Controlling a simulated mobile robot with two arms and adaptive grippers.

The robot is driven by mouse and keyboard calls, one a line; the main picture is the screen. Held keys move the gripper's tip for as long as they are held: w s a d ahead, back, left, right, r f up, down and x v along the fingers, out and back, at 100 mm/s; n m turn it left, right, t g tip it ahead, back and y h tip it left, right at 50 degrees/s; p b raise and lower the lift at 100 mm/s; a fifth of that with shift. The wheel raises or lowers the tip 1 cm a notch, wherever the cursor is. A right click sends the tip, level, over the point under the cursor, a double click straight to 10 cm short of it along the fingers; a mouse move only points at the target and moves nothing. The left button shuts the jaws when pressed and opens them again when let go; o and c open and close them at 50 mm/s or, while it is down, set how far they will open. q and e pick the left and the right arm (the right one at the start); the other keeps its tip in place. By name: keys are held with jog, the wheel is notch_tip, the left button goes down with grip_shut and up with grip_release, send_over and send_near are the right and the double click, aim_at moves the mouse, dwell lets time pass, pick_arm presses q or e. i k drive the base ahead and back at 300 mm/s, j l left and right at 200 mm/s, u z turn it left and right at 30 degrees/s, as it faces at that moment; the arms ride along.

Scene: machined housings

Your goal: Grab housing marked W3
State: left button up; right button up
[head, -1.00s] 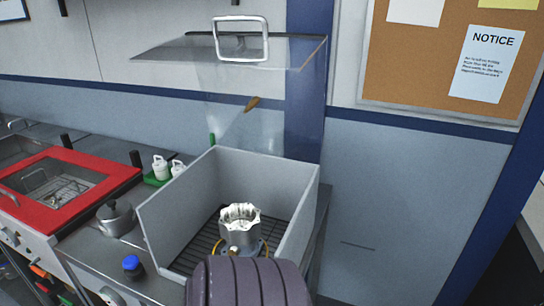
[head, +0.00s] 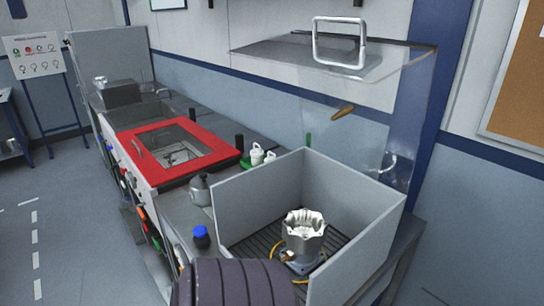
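A silver machined housing (head: 304,228) with a scalloped, open top stands upright inside a grey open-topped enclosure (head: 262,192). It rests on a low fixture with a yellow-orange part around its base, above a dark slatted floor (head: 262,240). No W3 mark is readable on it, so I cannot tell if it is the marked housing. Neither of my grippers is in view. A dark ribbed part, probably of my own arm, covers the bottom centre and hides the near edge of the enclosure.
A clear raised lid (head: 335,62) with a metal handle (head: 340,45) hangs over the enclosure. To the left are a blue-capped bottle (head: 201,237), a grey kettle-like pot (head: 200,190), white bottles on a green tray (head: 257,155) and a red-framed unit (head: 172,150). Open floor lies far left.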

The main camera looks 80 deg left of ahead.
aim_at(304, 230)
jog(key=i+u, duration=0.1)
jog(key=u, duration=0.35)
jog(key=i+u, duration=0.1)
jog(key=u, duration=0.3)
jog(key=l+u, duration=0.1)
jog(key=u, duration=0.35)
jog(key=i+l+u, duration=0.1)
jog(key=u, duration=0.35)
jog(key=i+l+u, duration=0.1)
jog(key=u, duration=0.35)
jog(key=l+u, duration=0.15)
jog(key=u, duration=0.25)
